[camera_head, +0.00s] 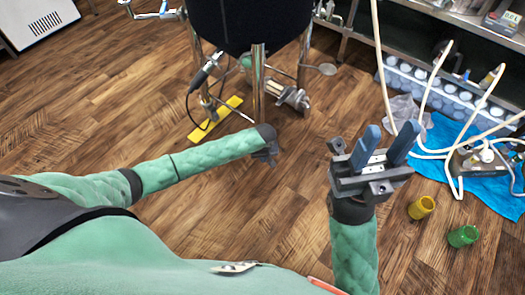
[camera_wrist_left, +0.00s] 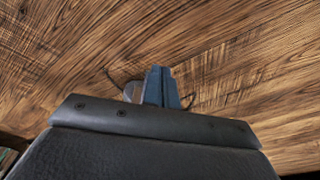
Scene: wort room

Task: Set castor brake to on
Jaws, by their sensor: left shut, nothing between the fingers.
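I cannot pick out a castor brake for certain in either view. A black vessel (camera_head: 250,18) on metal legs (camera_head: 258,85) stands at the top centre in the head view. Fittings and a round disc (camera_head: 327,69) show around its legs. My left gripper (camera_head: 270,157) is just in front of the vessel's nearest leg, low over the floor, shut and empty. In the left wrist view its blue fingers (camera_wrist_left: 160,85) are together, with a small greyish part (camera_wrist_left: 132,92) partly hidden beside them. My right gripper (camera_head: 387,142) is open and empty, right of centre, its blue fingers apart.
A blue sheet (camera_head: 450,138) with a device and white hoses lies at the right. A yellow cup (camera_head: 421,207) and a green cup (camera_head: 463,236) stand nearby.

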